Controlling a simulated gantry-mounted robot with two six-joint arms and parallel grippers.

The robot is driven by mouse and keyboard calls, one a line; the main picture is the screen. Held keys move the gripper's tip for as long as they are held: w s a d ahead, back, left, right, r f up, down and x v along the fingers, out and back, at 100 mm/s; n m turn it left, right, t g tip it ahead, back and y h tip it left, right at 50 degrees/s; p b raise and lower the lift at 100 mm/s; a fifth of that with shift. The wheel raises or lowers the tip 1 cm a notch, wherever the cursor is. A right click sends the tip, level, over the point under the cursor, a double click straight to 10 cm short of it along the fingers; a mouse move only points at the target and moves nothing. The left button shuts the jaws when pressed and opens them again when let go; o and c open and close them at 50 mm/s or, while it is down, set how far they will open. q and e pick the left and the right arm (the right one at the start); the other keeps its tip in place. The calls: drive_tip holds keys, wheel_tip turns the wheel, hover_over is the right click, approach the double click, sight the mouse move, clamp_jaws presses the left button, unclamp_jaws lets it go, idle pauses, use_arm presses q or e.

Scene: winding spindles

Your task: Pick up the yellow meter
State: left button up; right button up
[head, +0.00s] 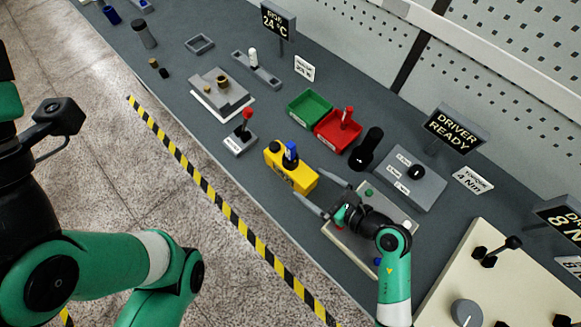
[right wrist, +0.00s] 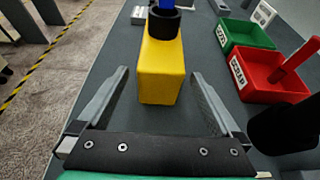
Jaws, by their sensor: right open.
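The yellow meter (head: 291,172) is a yellow block with a black ring and a blue part on top, standing upright on the grey bench. It also shows in the right wrist view (right wrist: 161,72), straight ahead. My right gripper (head: 316,189) is open and empty, at the meter's right end in the head view. In the right wrist view its fingers (right wrist: 160,78) point toward the block, one to each side of its near end, with gaps on both sides.
A red bin (head: 338,130) and a green bin (head: 310,107) stand behind the meter. A black upright object (head: 367,149) is right of the bins. A red-knobbed stand (head: 241,138) is left of the meter. Striped tape (head: 214,202) marks the bench's front edge.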

sight(300, 176)
drive_tip(key=b+x, duration=0.2)
drive_tip(key=x, duration=0.3)
drive_tip(key=shift+w+a+f, duration=0.1)
drive_tip(key=shift+w+a, duration=0.2)
clamp_jaws()
